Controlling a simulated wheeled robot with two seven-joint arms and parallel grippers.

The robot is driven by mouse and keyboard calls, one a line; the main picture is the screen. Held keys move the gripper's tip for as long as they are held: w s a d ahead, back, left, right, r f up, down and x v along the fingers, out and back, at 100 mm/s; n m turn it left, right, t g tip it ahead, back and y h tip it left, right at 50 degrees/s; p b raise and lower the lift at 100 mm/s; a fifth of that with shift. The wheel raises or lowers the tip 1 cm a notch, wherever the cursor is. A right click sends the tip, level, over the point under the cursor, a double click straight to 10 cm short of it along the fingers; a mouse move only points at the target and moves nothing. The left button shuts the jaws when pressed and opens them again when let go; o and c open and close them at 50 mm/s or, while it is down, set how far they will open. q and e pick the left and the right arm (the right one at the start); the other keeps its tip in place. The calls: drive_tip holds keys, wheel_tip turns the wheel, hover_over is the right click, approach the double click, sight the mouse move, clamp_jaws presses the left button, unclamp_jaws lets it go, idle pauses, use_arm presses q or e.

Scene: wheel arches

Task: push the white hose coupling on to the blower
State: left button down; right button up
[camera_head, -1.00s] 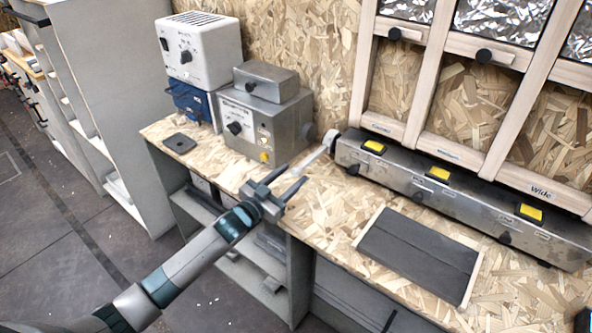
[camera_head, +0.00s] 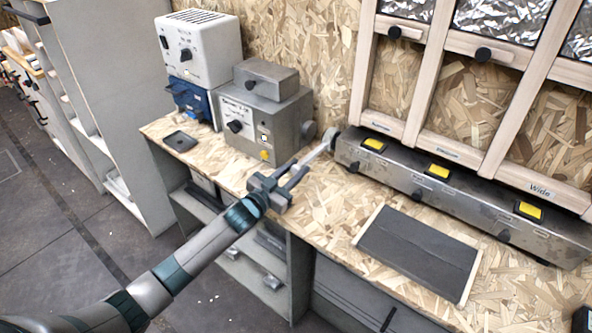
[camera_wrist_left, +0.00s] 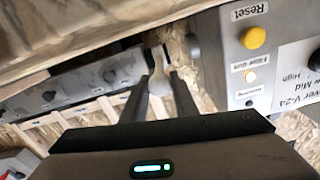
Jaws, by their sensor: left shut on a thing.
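The blower (camera_head: 262,122) is a grey metal box with a dial and a yellow button on the bench. A round grey port (camera_head: 308,132) sticks out of its right side. A white hose coupling (camera_head: 316,154) slants between the left end of the metal switch rail and my left gripper. My left gripper (camera_head: 298,173) is shut on the white coupling, below and in front of the port. In the left wrist view the white coupling (camera_wrist_left: 159,80) lies between the two dark fingers, and the blower's labelled front (camera_wrist_left: 258,62) is at the right. The coupling and the port look apart.
The switch rail (camera_head: 460,192) with yellow switches runs along the wall at the right. A dark panel (camera_head: 420,250) lies on the bench. A white unit (camera_head: 203,50) on a blue box (camera_head: 192,101) stands left of the blower, with a small dark tray (camera_head: 180,141) in front.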

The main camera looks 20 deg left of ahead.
use_arm(q)
drive_tip(key=a, duration=0.1)
drive_tip(key=w+a, duration=0.1)
drive_tip(key=a, duration=0.2)
drive_tip(key=shift+w+a+b, duration=0.1)
drive_tip(key=shift+w+b, duration=0.15)
drive_tip(key=shift+b, duration=0.15)
drive_tip(key=shift+w+a, duration=0.3)
drive_tip(key=shift+a, duration=0.5)
use_arm(e)
drive_tip(key=w, duration=0.1)
drive_tip(key=w+a, duration=0.1)
drive_tip(key=w+r+t, duration=0.1)
drive_tip(key=shift+w+a, duration=0.15)
drive_tip(key=shift+w, duration=0.1)
use_arm(q)
drive_tip(key=c, duration=1.4)
unclamp_jaws()
drive_tip(key=shift+a, duration=0.15)
use_arm(e)
drive_tip(key=shift+s+f, duration=0.1)
drive_tip(key=shift+s, duration=0.05)
